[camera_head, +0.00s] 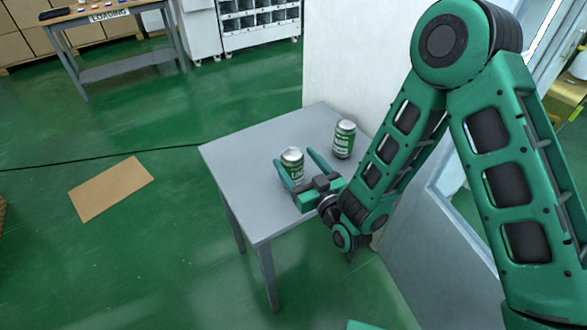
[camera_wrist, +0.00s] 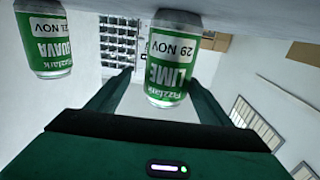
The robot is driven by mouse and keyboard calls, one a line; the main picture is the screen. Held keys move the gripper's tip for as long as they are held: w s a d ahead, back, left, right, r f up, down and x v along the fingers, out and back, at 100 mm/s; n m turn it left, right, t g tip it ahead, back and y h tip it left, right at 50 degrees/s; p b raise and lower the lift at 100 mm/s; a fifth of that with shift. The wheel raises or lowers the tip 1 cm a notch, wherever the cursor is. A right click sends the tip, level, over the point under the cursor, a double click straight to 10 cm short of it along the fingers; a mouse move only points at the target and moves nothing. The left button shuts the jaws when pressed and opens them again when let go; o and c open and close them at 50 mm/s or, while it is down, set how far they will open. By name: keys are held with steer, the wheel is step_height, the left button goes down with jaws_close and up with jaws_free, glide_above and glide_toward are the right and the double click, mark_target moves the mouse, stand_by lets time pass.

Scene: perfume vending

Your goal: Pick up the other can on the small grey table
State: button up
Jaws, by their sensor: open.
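Two green-and-white cans stand upright on the small grey table (camera_head: 240,165). The nearer can (camera_head: 292,161) is labelled LIME, 29 NOV, in the wrist view (camera_wrist: 170,62), which is upside down. The second can (camera_head: 344,138) stands behind and to the right, near the wall; it reads GUAVA in the wrist view (camera_wrist: 45,38), at the upper left. My gripper (camera_head: 294,159) is open and low over the table, with one finger on each side of the lime can. In the wrist view the lime can lies between the fingers (camera_wrist: 158,80); contact cannot be told.
A white wall panel (camera_head: 335,65) rises right behind the table. A workbench (camera_head: 120,22) with a LOADING sign and a white shelf unit (camera_head: 255,22) stand at the back. A cardboard sheet (camera_head: 111,188) lies on the green floor at left. The table's left half is clear.

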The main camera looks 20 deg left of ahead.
steer(key=x, duration=0.5)
steer(key=shift+s+a, duration=0.2)
steer(key=shift+a, duration=0.05)
steer(key=c, duration=1.4)
